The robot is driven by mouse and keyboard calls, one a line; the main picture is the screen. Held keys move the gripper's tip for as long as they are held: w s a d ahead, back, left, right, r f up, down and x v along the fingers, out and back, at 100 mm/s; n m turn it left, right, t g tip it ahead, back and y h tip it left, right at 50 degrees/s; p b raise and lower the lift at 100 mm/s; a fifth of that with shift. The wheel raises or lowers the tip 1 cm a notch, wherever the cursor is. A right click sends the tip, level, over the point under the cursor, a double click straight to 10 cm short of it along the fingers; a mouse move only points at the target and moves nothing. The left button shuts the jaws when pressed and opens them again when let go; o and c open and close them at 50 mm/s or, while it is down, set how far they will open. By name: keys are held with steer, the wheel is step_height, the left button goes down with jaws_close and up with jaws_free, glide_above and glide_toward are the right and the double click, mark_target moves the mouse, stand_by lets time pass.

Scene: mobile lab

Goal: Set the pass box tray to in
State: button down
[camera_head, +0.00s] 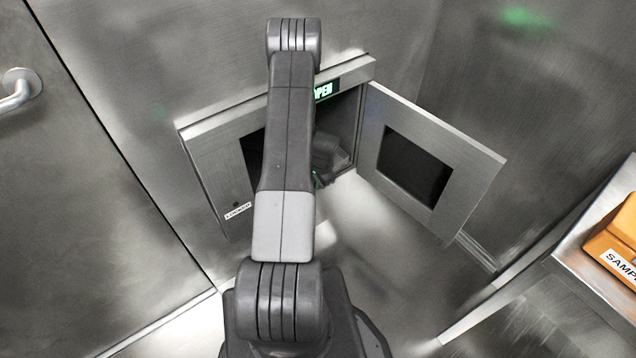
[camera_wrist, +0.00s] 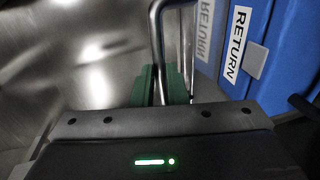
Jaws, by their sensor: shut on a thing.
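The pass box (camera_head: 218,131) is set in the metal wall, with a green OPEN sign above its opening. Its right door (camera_head: 458,178) is swung open. My arm crosses in front and hides much of the opening. In the wrist view my gripper (camera_wrist: 165,88) has its green fingers shut on a bent metal bar (camera_wrist: 155,28), which looks like the tray's handle. A blue box (camera_wrist: 262,40) with a RETURN label stands just right of the bar. The tray's own surface is hard to make out, so I cannot tell how far in it sits.
A LOCKED label (camera_head: 238,210) is on the pass box's left door. A metal table (camera_head: 575,262) at the right bears an orange case (camera_head: 612,240) with a partly visible label. A door with a handle (camera_head: 18,90) is at the left. Floor shows between pass box and table.

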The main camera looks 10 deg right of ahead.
steer(key=c, duration=1.5)
jaws_free()
steer(key=shift+o, duration=0.2)
steer(key=shift+r, duration=0.15)
step_height(320, 180, up, 13)
steer(key=s+d+p, duration=0.1)
steer(key=s, duration=0.1)
steer(key=shift+s+r+p, duration=0.15)
steer(key=shift+s+p, duration=0.15)
